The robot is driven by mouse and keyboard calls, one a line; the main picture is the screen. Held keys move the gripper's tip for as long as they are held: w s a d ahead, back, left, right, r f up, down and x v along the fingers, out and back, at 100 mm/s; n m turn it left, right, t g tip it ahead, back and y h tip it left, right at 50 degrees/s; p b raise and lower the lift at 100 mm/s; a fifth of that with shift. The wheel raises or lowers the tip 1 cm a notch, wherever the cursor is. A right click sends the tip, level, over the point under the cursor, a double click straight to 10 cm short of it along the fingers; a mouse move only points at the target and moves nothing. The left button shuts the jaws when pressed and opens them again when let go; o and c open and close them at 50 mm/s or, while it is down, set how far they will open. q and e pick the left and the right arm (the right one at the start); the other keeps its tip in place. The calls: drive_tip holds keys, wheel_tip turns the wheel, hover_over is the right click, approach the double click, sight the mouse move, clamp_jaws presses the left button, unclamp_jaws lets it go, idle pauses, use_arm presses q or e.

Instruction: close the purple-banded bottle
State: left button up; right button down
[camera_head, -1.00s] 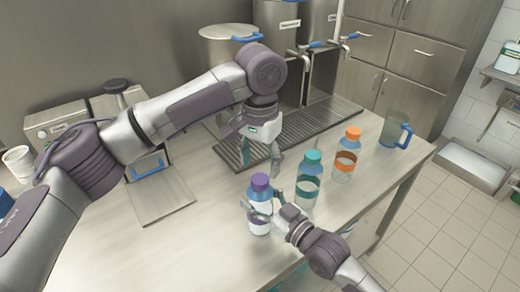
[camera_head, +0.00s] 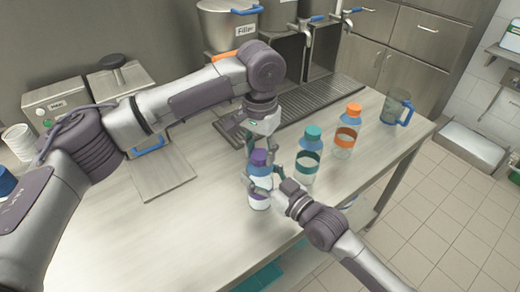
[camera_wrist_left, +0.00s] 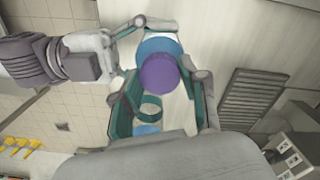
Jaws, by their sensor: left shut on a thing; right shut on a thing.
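The purple-banded bottle (camera_head: 259,201) stands upright on the counter with its purple cap (camera_head: 259,158) on top. In the left wrist view the cap (camera_wrist_left: 160,76) sits over the blue shoulder (camera_wrist_left: 158,48). My left gripper (camera_head: 260,153) points down over the bottle, its fingers either side of the cap and shut on it. My right gripper (camera_head: 262,186) comes in from the lower right and is shut on the bottle's body, hiding part of it. Whether the cap is fully tight cannot be told.
A teal-banded bottle (camera_head: 307,170) stands close on the right, with an orange-banded bottle (camera_head: 345,141) beyond it. A clear jug (camera_head: 394,108) with a blue handle is further right. Dispensers and a drip grate (camera_head: 318,100) stand behind.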

use_arm(q)
drive_tip(key=shift+c, duration=0.8)
drive_tip(key=m, duration=0.5)
drive_tip(key=o, duration=1.3)
drive_tip(key=shift+c, duration=0.2)
drive_tip(key=shift+r, duration=2.25)
